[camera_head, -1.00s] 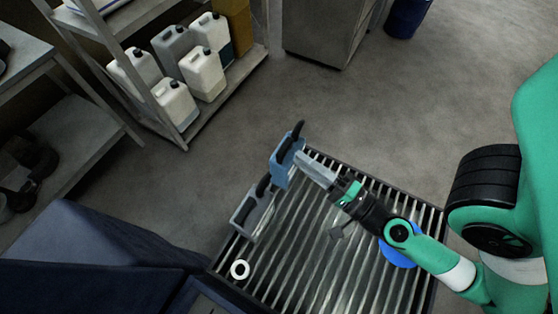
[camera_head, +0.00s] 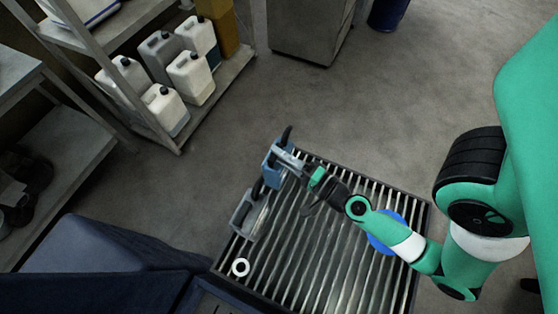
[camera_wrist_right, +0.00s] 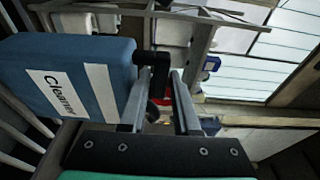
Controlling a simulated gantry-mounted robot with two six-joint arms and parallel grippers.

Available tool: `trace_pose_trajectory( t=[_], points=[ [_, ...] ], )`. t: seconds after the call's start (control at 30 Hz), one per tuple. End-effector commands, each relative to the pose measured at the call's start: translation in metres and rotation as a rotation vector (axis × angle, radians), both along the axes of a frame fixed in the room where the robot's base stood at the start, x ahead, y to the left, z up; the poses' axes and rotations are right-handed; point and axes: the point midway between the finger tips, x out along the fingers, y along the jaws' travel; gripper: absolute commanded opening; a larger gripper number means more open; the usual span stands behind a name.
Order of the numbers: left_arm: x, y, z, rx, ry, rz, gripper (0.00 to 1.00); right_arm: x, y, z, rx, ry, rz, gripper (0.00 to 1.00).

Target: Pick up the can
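A blue can (camera_head: 271,174) with a black handle stands at the far left edge of the slatted table (camera_head: 330,262) in the head view. In the right wrist view the blue can (camera_wrist_right: 75,75) fills the left side and shows a white label reading "Cleaner". My right gripper (camera_head: 287,158) is at the can's top. In the wrist view its fingers (camera_wrist_right: 160,88) are apart, with the black handle part (camera_wrist_right: 158,72) between their tips; a gap shows beside it. Part of the can is hidden by the gripper. My left gripper is not in view.
A grey can (camera_head: 247,217) with a black handle stands close beside the blue one. A white ring (camera_head: 240,267) and a blue round object (camera_head: 382,240), partly behind my arm, are on the table. A shelf (camera_head: 215,95) with several jugs stands at the upper left.

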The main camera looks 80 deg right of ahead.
Motion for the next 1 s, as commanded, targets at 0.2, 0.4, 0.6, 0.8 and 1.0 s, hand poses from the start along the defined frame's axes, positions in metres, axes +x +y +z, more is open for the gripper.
trace_pose_trajectory(
  t=[0.2, 0.4, 0.6, 0.8, 1.0],
  points=[
    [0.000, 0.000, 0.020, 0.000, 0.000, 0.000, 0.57, 0.032, -0.018, 0.004, -0.001, -0.003, 0.001, 0.30],
    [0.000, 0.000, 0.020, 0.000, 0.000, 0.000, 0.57, 0.037, -0.020, 0.000, 0.000, -0.001, 0.000, 0.30],
    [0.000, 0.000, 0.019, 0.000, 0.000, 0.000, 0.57, 0.037, -0.020, 0.000, -0.001, -0.001, 0.000, 0.08],
    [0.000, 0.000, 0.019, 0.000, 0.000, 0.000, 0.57, 0.037, -0.020, 0.000, -0.001, -0.001, 0.000, 0.00],
    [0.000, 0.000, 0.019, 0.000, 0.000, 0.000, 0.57, 0.037, -0.020, 0.000, -0.001, 0.000, 0.000, 0.00]
  ],
)
